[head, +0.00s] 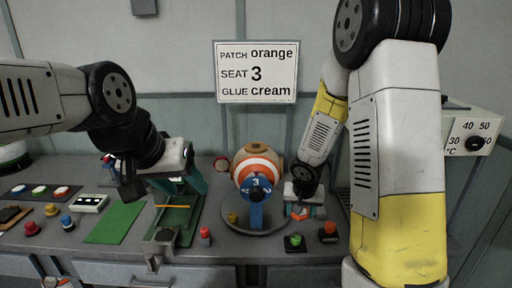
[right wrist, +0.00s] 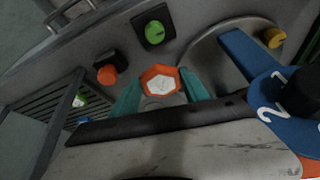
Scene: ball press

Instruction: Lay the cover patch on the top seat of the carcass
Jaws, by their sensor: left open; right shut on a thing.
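The carcass (head: 258,160) is a ball with orange and white bands, standing on a round grey base (head: 240,224). A blue piece (head: 258,186) marked 3 is at its front. My right gripper (head: 300,210) is low, just right of the carcass and apart from it. It is shut on the cover patch, an orange hexagon with a pale centre (right wrist: 160,82), seen between its teal fingers in the right wrist view. My left gripper (head: 182,186) is open over the green fixture at the left, away from the carcass; its fingertips are partly hard to make out.
A wall sign (head: 257,72) reads patch orange, seat 3, glue cream. A green button (head: 295,241) and an orange button (head: 328,231) stand at the front right. A green mat (head: 114,223), a small white device (head: 91,203) and coloured knobs lie at the left.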

